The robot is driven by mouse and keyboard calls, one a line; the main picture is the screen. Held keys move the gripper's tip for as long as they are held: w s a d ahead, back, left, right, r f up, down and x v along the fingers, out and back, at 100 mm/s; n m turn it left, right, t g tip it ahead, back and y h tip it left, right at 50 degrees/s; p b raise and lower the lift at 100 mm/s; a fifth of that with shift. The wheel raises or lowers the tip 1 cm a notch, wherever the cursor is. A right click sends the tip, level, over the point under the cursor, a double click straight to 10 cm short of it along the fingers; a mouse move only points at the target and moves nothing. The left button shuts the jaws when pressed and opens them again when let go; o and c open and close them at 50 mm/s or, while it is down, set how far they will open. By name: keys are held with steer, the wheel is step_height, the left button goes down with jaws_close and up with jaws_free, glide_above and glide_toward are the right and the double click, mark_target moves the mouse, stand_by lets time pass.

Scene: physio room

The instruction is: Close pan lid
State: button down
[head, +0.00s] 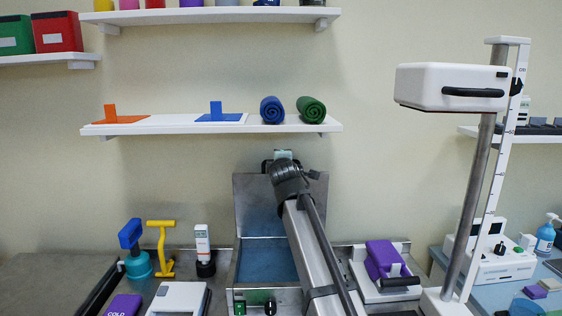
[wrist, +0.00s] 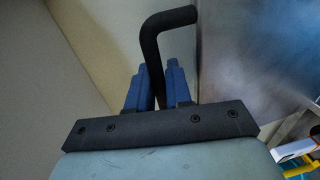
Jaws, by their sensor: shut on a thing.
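The pan (head: 267,262) is a metal box with a blue inside, standing in the middle of the counter in the head view. Its lid (head: 252,200) is grey metal and stands upright at the back, so the pan is open. The lid also shows in the wrist view (wrist: 240,55). A black bent handle (wrist: 165,22) belongs to the lid's top edge. My gripper (wrist: 160,90) has its blue fingers shut on this handle. In the head view my arm crosses in front of the pan and hides its right part and much of the gripper.
A shelf (head: 180,126) with rolled towels is on the wall above the lid. Left of the pan stand a teal-and-blue tool (head: 137,262), a yellow tool (head: 162,250) and a white device (head: 203,245). A purple object on a white base (head: 383,260) is to the right.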

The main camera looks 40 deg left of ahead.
steer(key=s+d+f, duration=1.4)
steer(key=s+d, duration=0.2)
step_height(320, 180, down, 10)
steer(key=s+d, duration=0.1)
steer(key=shift+s+d+t+y, duration=0.3)
steer(key=shift+d, duration=0.05)
steer(key=shift+a, duration=0.1)
steer(key=c, duration=1.4)
jaws_free()
steer(key=shift+w, duration=0.15)
steer(key=shift+o, duration=0.8)
steer(key=shift+s, duration=0.25)
steer(key=shift+d+r, duration=0.15)
steer(key=shift+d, duration=0.05)
